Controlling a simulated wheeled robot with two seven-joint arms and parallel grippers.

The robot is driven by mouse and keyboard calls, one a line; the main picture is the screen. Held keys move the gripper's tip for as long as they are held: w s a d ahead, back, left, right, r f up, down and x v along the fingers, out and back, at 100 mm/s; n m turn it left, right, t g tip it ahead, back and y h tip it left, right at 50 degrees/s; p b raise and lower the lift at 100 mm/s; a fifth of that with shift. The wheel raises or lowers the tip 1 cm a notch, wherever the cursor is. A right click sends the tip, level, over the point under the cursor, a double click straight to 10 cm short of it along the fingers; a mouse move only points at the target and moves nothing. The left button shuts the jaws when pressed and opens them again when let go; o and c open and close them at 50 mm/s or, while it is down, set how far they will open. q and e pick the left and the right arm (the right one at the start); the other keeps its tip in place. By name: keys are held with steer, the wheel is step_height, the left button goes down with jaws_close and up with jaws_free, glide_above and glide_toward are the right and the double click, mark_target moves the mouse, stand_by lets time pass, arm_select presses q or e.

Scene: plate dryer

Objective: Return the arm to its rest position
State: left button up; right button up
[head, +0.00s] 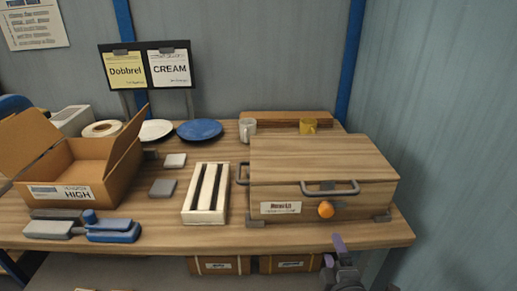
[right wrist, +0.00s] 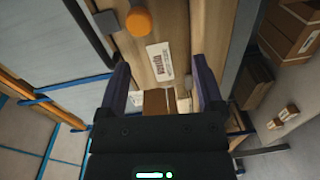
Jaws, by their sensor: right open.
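My right gripper (head: 334,256) is low at the front edge of the table, below and in front of the wooden plate dryer (head: 318,158). In the right wrist view its two fingers stand apart, and the gripper (right wrist: 160,68) is open with nothing between the fingertips. The dryer's lid is down; it has a front handle (head: 330,188) and an orange knob (head: 326,209). The knob also shows in the right wrist view (right wrist: 139,22), beyond the fingers and apart from them. My left gripper is in neither view.
On the table (head: 300,236) are an open cardboard box (head: 60,170), a white slotted rack (head: 206,194), a blue plate (head: 199,130), a white plate (head: 155,130) and two mugs behind the dryer. Boxes (head: 218,265) sit below the table. Free floor lies to the right.

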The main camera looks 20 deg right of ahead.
steer(key=s+a+f+m+g+y, duration=0.1)
steer(key=s+a+f+m+g, duration=0.2)
steer(key=f, duration=0.4)
steer(key=s+a+f+m+g+y, duration=0.15)
steer(key=s+f, duration=0.25)
steer(key=f, duration=0.4)
steer(key=s+a+f+m+g+y, duration=0.1)
steer(key=s+f+g, duration=0.25)
steer(key=f, duration=0.35)
steer(key=s+f+m+g, duration=0.3)
steer(key=s+f+g, duration=0.1)
steer(key=s, duration=0.9)
steer(key=s+a+f+m+g, duration=0.1)
steer(key=s+f+m+g, duration=0.2)
steer(key=s+f, duration=0.4)
steer(key=s+g, duration=0.1)
steer(key=s, duration=0.5)
steer(key=shift+a+f+g, duration=0.2)
steer(key=shift+a+g, duration=0.05)
steer(key=shift+g, duration=0.05)
steer(key=shift+w+m, duration=0.1)
steer(key=shift+m, duration=0.15)
